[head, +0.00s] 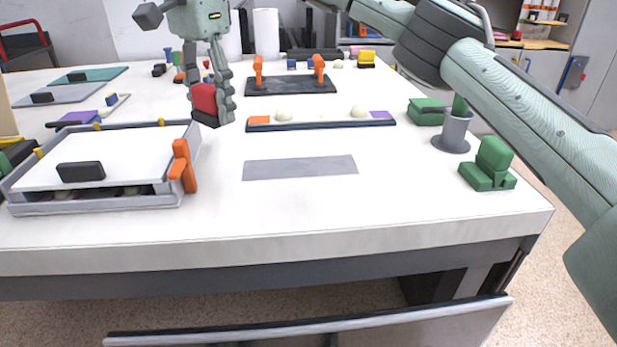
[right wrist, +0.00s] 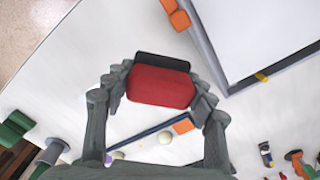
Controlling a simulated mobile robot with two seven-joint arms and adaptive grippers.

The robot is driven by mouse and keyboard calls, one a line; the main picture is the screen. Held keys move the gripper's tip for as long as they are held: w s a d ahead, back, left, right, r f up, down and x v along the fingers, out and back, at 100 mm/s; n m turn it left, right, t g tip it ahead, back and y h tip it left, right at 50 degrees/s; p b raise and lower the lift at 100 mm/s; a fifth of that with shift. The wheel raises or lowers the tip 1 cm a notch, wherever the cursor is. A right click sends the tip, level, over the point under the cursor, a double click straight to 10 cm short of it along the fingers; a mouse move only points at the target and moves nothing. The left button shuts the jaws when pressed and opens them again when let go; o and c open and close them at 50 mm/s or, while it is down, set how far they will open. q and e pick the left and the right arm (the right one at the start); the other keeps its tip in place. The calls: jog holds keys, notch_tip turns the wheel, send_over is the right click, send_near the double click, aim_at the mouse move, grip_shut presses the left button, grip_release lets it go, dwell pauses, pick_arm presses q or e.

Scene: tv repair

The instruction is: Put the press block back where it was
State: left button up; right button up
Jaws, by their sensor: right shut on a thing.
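The press block (head: 204,103) appears to be the red block with a black strip along one side. My right gripper (head: 211,102) is shut on it and holds it above the white table, just right of the framed panel. In the right wrist view the red block (right wrist: 160,86) sits between the two fingers, with its black side facing away from the palm. Whether it touches the table cannot be told. A flat grey rectangle (head: 300,168) lies bare on the table, to the right and nearer. My left gripper is not in view.
The framed white panel (head: 120,157) with an orange clip (head: 182,167) stands at left. A dark bar (head: 320,125) with two cream knobs lies right of the block. An orange-handled black plate (head: 290,86) is behind. Green blocks (head: 488,166) and a grey cup (head: 453,133) stand at right.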

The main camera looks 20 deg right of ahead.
jog(key=shift+s, duration=0.1)
jog(key=shift+s+d+f, duration=0.1)
jog(key=shift+d+f, duration=0.05)
jog(key=shift+d, duration=0.15)
send_over(289, 177)
notch_tip(289, 177, down, 7)
jog(key=shift+r, duration=0.15)
notch_tip(289, 177, down, 4)
jog(key=shift+d+r, duration=0.1)
pick_arm(q)
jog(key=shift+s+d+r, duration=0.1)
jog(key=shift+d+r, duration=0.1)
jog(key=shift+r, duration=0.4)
jog(key=shift+b, duration=0.3)
pick_arm(e)
jog(key=shift+f, duration=0.3)
jog(key=o, duration=1)
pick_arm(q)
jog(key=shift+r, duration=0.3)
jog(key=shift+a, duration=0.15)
pick_arm(e)
jog(key=shift+r, duration=0.1)
